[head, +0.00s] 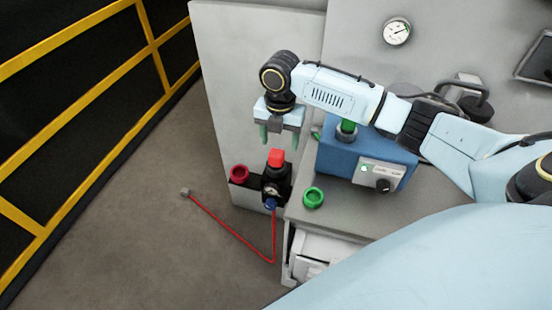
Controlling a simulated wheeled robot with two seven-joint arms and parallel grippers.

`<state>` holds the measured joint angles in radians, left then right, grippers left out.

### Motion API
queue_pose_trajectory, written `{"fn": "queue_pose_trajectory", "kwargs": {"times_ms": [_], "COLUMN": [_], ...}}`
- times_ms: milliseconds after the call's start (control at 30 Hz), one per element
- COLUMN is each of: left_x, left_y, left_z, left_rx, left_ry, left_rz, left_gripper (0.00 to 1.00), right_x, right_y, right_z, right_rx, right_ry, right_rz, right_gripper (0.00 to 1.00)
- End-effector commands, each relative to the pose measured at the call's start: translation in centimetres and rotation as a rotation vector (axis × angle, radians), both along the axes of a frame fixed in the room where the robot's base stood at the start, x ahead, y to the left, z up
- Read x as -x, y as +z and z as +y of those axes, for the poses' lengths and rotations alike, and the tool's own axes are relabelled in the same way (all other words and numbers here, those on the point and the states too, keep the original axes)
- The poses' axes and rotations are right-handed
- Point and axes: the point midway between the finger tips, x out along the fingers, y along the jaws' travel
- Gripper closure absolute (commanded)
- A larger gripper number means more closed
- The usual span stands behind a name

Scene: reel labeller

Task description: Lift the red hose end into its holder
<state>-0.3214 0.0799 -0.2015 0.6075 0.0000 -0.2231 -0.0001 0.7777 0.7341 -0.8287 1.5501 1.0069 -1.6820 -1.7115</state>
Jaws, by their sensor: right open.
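The red hose (238,238) runs from the blue fitting under the regulator, down to a bend near the bench corner, then up left. Its grey end (186,191) shows against the floor, left of the cabinet. A dark red ring (240,173) sits on a black bracket left of the regulator; it looks like a holder. A green ring (313,197) sits on the bench top to the right. My right gripper (278,137) points down above the red-topped regulator, open and empty, well apart from the hose end. My left gripper is not in view.
The black regulator (277,187) with a red top stands between the rings. A blue machine (366,152) with a knob stands on the bench to the right. A yellow-railed fence (88,124) bounds the left. The floor between fence and cabinet is clear.

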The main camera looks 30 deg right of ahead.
Motion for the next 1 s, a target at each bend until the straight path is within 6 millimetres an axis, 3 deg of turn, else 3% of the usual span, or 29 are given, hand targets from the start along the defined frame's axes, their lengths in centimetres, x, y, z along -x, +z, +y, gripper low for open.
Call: {"fn": "queue_pose_trajectory", "kwargs": {"times_ms": [133, 267, 500, 767, 1000], "left_x": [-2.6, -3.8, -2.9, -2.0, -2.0], "left_y": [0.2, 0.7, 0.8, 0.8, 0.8], "left_z": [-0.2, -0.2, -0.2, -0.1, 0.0], "left_rx": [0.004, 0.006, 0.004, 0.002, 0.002], "left_ry": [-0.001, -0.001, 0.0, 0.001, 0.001], "left_rz": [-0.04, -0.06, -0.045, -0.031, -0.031], "left_gripper": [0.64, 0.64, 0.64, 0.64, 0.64], "right_x": [0.1, 0.1, 0.1, 0.1, 0.1], "right_y": [-0.9, -2.6, -5.5, -5.8, -5.7], "right_z": [0.1, 0.6, 0.8, 0.8, 0.8], "right_rx": [0.001, 0.0, 0.001, 0.001, 0.001], "right_ry": [0.0, -0.001, 0.0, 0.001, 0.0], "right_rz": [0.002, 0.004, 0.002, 0.0, 0.0], "right_gripper": [0.38, 0.38, 0.38, 0.38, 0.7]}}
